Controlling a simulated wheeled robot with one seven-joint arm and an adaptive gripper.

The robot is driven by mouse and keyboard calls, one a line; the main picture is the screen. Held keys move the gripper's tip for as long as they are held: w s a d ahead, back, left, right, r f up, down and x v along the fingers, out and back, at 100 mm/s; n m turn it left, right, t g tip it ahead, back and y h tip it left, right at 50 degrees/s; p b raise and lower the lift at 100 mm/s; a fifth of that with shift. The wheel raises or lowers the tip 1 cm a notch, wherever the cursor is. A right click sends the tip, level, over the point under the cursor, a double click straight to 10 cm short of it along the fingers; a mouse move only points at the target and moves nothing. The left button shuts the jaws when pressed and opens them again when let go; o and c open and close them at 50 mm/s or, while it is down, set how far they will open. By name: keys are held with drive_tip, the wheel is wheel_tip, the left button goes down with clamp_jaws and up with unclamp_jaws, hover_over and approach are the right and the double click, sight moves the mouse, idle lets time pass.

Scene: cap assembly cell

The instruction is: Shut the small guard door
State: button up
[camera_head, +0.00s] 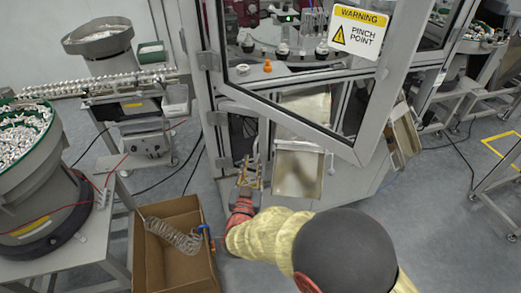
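The guard door (300,122) is a grey-framed clear panel with a yellow and white warning sign (358,30). It is hinged on the left side of the machine and stands open, its free lower right corner swung out toward me. My gripper (250,165), with brass-coloured fingers on a red wrist, is below the door's lower left edge, in front of the machine's lower cabinet. A gap shows between the fingers and I see nothing held. I cannot tell whether the gripper touches the cabinet behind it.
Inside the machine are several small fixtures (282,48) and an orange part (267,66). A cardboard box (152,262) with a coiled hose stands on the floor at lower left. A bowl feeder (40,150) is at far left. A metal chute (298,172) hangs below the door.

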sight(255, 150)
drive_tip(key=shift+n, duration=0.3)
drive_tip(key=w, duration=0.2)
drive_tip(key=w+b, duration=0.1)
drive_tip(key=w, duration=0.2)
drive_tip(key=w+d+b, duration=0.1)
drive_tip(key=w, duration=0.1)
drive_tip(key=shift+w+r, duration=0.15)
drive_tip(key=shift+w, duration=0.25)
drive_tip(key=shift+c, duration=1)
drive_tip(key=c, duration=0.4)
clamp_jaws()
